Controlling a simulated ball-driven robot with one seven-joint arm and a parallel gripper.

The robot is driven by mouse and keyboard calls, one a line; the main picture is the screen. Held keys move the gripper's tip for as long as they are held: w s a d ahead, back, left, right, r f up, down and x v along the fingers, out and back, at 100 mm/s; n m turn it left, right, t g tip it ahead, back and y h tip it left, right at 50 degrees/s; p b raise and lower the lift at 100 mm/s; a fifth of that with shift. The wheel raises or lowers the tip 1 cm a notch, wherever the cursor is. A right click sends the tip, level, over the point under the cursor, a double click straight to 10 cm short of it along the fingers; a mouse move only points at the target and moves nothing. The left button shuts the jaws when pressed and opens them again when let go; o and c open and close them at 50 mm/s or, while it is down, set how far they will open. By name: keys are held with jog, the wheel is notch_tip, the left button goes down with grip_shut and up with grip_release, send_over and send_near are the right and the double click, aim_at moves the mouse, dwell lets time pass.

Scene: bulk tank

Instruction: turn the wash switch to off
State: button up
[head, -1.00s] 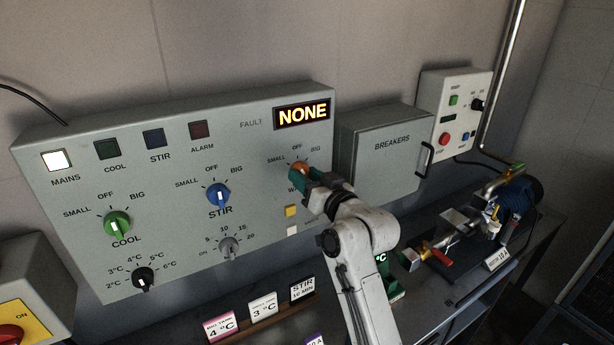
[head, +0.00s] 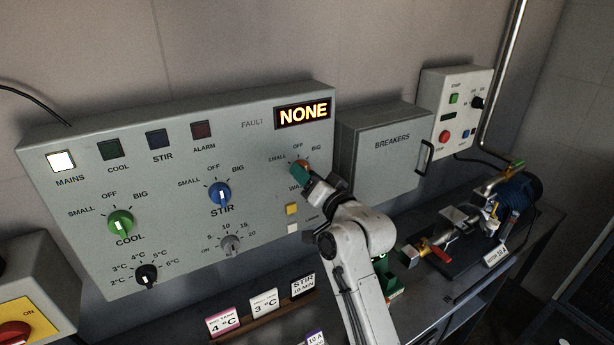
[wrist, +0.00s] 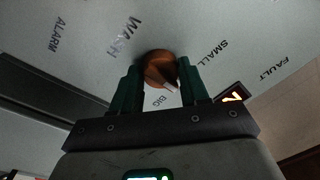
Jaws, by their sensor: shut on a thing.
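The wash switch is an orange round knob (wrist: 160,68) on the grey panel. In the head view only a little of the knob (head: 299,165) shows behind my gripper (head: 306,176). In the wrist view my gripper (wrist: 159,85) has its green fingers on both sides of the knob and is shut on it. The knob's white pointer shows between the fingers, aimed to the lower right, just right of the word BIG. SMALL lies farther right. OFF is hidden in the wrist view, but reads above the knob in the head view.
Left of the wash switch are the blue STIR knob (head: 218,194) and green COOL knob (head: 120,223). A yellow button (head: 292,209) lies below it. The breaker box (head: 385,160) stands close on the right. The fault display (head: 303,113) reads NONE; the MAINS lamp (head: 61,161) is lit.

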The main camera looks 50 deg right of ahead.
jog(key=o, duration=1.1)
jog(key=shift+c, duration=0.2)
jog(key=b+v, duration=0.2)
jog(key=v, duration=0.8)
jog(key=shift+s+b, duration=0.3)
jog(key=shift+s, duration=0.1)
jog(key=shift+a, duration=0.1)
